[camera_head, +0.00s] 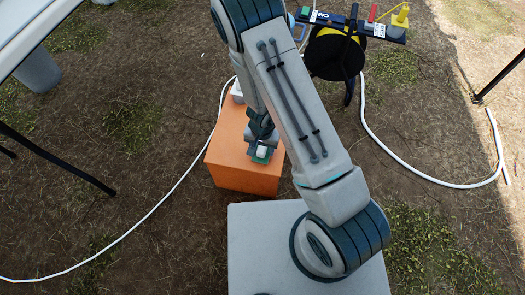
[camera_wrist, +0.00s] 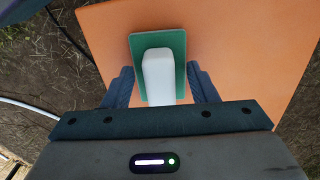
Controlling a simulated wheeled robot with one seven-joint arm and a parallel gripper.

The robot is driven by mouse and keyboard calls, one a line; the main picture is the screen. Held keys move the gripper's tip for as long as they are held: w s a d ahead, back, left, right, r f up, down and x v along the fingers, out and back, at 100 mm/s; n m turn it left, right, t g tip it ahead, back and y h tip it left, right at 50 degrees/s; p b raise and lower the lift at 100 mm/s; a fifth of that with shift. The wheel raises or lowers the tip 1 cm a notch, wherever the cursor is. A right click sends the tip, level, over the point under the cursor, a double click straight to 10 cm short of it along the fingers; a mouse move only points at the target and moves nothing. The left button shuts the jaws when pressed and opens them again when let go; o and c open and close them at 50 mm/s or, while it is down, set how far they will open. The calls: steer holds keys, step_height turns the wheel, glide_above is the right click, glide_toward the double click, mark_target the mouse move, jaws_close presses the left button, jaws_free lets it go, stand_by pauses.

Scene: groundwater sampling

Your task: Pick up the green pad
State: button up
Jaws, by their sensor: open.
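The green pad (camera_wrist: 177,44) is a thin green rectangle with a white block (camera_wrist: 158,72) on it, over the orange box top in the wrist view. In the head view a small green edge of the pad (camera_head: 262,160) shows below the white block. My gripper (camera_wrist: 163,88) is open, with one dark finger on the left and one on the right of the pad and white block. The fingers look apart from the block. The lower part of the pad and block is hidden behind my gripper body.
The orange box (camera_head: 243,178) stands on bare ground with grass patches. A white hose (camera_head: 150,211) curves along the ground to its left, and another (camera_head: 420,176) lies at right. A black reel stand (camera_head: 333,54) with a tool bar is behind. A white table (camera_head: 30,28) is upper left.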

steer(key=c, duration=1)
steer(key=shift+c, duration=0.2)
steer(key=shift+r, duration=0.1)
steer(key=shift+r+p, duration=0.7)
steer(key=shift+r, duration=0.15)
step_height(320, 180, up, 2)
steer(key=shift+r+p, duration=0.2)
steer(key=shift+p, duration=0.6)
steer(key=s+a+r+p, duration=0.1)
steer(key=s+a+r, duration=0.3)
steer(key=s, duration=0.7)
step_height(320, 180, up, 3)
steer(key=shift+f, duration=0.1)
steer(key=shift+a, duration=0.1)
